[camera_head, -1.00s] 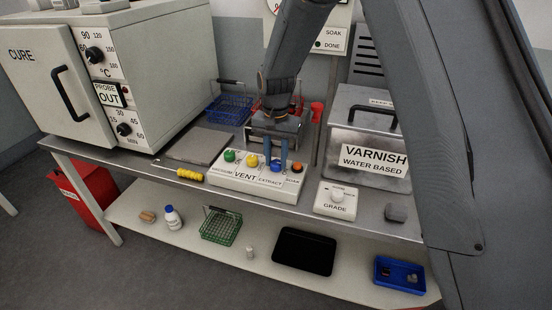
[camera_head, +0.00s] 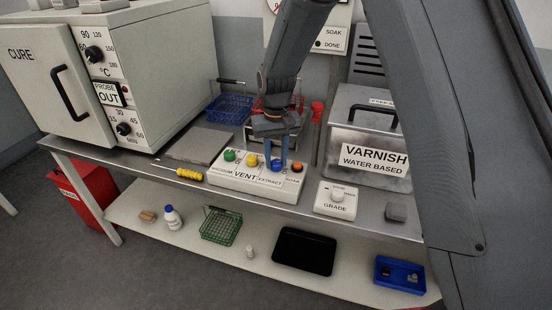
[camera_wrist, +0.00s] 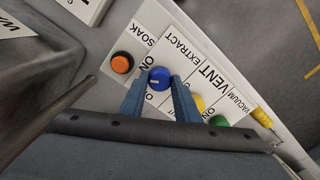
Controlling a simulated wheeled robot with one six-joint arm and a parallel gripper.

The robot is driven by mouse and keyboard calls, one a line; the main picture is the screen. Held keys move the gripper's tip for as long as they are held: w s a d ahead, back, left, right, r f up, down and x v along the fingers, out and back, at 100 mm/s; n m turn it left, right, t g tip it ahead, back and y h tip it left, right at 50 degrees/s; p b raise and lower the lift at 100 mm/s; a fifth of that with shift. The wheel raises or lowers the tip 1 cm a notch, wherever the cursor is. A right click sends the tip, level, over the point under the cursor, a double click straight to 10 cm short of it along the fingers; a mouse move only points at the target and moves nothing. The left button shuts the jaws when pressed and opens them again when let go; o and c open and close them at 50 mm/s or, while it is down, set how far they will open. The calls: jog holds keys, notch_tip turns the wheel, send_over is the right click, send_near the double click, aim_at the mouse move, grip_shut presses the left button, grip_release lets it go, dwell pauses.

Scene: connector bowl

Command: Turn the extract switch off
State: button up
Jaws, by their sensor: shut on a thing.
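The extract switch is a blue round knob (camera_wrist: 158,78) on a white switch box (camera_head: 257,188); its word EXTRACT is printed beside it in the wrist view. The knob also shows in the head view (camera_head: 277,166). My gripper (camera_wrist: 158,84) has its two blue fingers on either side of the knob, shut on it. In the head view my gripper (camera_head: 275,160) points down at the box. A pale mark shows on the knob, between ON and another label partly hidden by the fingers.
An orange button (camera_wrist: 122,63) marked SOAK sits close beside the knob. Yellow (camera_head: 252,160) and green (camera_head: 229,156) knobs are on its other side. The varnish tank (camera_head: 370,135) stands to the right, and a blue wire basket (camera_head: 229,107) stands behind.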

aim_at(276, 162)
jog(key=n, duration=1.1)
jog(key=shift+b, duration=0.3)
jog(key=shift+r+n, duration=0.1)
jog(key=shift+n, duration=0.3)
jog(key=o, duration=1)
jog(key=shift+o, duration=0.2)
jog(key=shift+r+b, duration=1)
jog(key=shift+r, duration=2.85)
